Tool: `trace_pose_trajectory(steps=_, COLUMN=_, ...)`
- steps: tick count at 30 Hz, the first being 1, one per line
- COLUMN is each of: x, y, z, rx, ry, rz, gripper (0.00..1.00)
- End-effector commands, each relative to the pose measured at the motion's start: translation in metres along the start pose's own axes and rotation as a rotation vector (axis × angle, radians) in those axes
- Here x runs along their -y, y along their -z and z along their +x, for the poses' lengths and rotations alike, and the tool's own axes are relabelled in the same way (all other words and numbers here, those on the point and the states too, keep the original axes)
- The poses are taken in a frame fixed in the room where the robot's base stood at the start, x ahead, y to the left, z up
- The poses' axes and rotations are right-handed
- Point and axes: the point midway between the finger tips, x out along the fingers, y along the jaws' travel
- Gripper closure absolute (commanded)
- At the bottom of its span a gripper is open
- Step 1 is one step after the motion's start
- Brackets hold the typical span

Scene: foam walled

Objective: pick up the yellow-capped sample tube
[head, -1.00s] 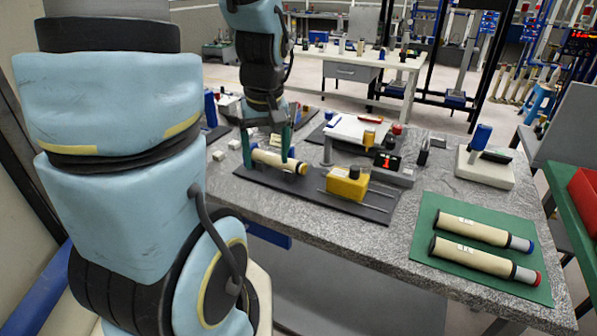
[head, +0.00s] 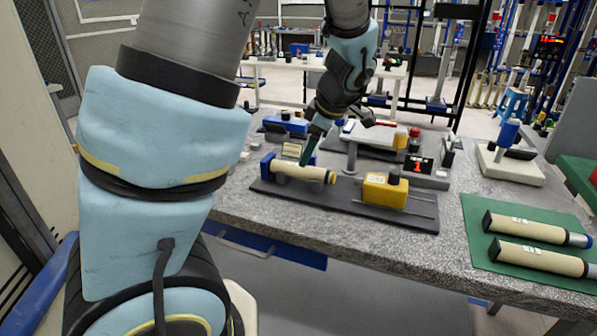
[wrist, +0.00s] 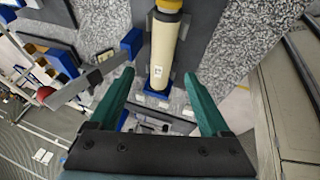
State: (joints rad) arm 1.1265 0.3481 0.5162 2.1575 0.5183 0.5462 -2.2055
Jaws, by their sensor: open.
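The yellow-capped sample tube (head: 297,171) is cream coloured and lies on its side on a dark plate (head: 262,188), with its yellow cap to the right. In the wrist view the tube (wrist: 163,55) lies lengthwise ahead of my gripper, between the lines of its fingers, with the cap at the top edge. My gripper (wrist: 159,76) is open and empty, with two green fingers. In the head view my gripper (head: 309,148) is tilted just above the tube; one finger shows clearly. Whether a finger touches the tube cannot be told.
A yellow block (head: 384,191) on rails shares the plate, right of the tube. A blue end block (head: 267,164) stands at the tube's left end. A display (head: 418,166) showing a red 1 stands behind. Two more tubes (head: 527,229) lie on a green mat (head: 478,213) at right.

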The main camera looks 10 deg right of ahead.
Motion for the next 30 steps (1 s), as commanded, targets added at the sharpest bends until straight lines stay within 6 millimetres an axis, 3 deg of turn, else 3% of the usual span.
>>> trace_pose_trajectory(steps=3, x=0.0, y=0.001, z=0.015, rx=-0.001, ry=0.003, rz=0.0, gripper=0.19)
trace_pose_trajectory(steps=11, x=0.002, y=0.001, z=0.032, rx=-0.001, ry=0.004, rz=0.002, gripper=0.19)
trace_pose_trajectory(steps=19, x=0.004, y=0.0, z=0.066, rx=-0.001, ry=0.003, rz=0.002, gripper=0.19)
trace_pose_trajectory(steps=30, x=0.003, y=-0.001, z=0.074, rx=0.002, ry=0.0, rz=0.001, gripper=0.2)
